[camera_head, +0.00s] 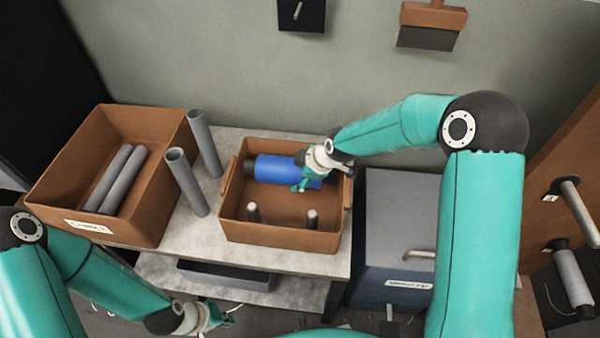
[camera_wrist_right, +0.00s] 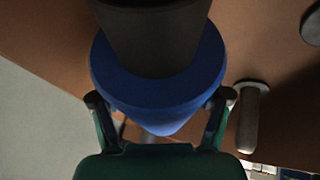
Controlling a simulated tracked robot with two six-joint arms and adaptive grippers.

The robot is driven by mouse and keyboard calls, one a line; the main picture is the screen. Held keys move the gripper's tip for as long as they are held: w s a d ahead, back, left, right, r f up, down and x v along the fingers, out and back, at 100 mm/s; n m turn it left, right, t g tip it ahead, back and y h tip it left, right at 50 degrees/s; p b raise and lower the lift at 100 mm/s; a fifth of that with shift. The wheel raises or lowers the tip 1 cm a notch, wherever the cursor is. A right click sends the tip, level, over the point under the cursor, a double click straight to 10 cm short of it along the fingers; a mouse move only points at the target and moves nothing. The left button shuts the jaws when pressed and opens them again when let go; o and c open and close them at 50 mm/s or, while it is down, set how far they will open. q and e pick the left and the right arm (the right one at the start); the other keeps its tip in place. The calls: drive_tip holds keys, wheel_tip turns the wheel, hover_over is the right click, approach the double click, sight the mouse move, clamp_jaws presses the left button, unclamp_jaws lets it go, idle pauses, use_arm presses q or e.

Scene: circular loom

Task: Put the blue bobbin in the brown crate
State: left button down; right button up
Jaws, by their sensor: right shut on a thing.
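The blue bobbin (camera_head: 275,169), with a dark core end (camera_head: 250,167), lies sideways within the outline of the smaller brown crate (camera_head: 280,236), near its back wall. I cannot tell whether it touches the crate floor. My right gripper (camera_head: 305,180) is shut on the bobbin from the right side and hides its right end. In the right wrist view the bobbin (camera_wrist_right: 160,95) sits between the two fingers (camera_wrist_right: 160,105), its dark core towards the camera. My left gripper (camera_head: 217,316) is low at the front, apart from the crate; its finger opening is too small to tell.
Two short dark pegs with pale tops (camera_head: 312,219) stand in the smaller crate. A larger brown box (camera_head: 150,225) at left holds grey tubes (camera_head: 122,182). Two upright grey tubes (camera_head: 187,182) stand between the boxes on the pale table (camera_head: 190,237). A grey cabinet (camera_head: 395,225) stands right.

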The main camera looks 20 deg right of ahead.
drive_tip(key=shift+s+f, duration=0.2)
drive_tip(key=shift+f, duration=0.2)
drive_tip(key=o, duration=1.7)
drive_tip(key=shift+c, duration=0.2)
drive_tip(key=shift+o, duration=0.6)
drive_tip(key=shift+f, duration=0.1)
drive_tip(key=shift+s, duration=0.1)
drive_tip(key=shift+s+d+r, duration=0.15)
drive_tip(key=shift+d+r, duration=0.05)
drive_tip(key=shift+r, duration=0.35)
drive_tip(key=v, duration=1.1)
drive_tip(key=shift+w+r, duration=0.3)
drive_tip(key=shift+r, duration=0.05)
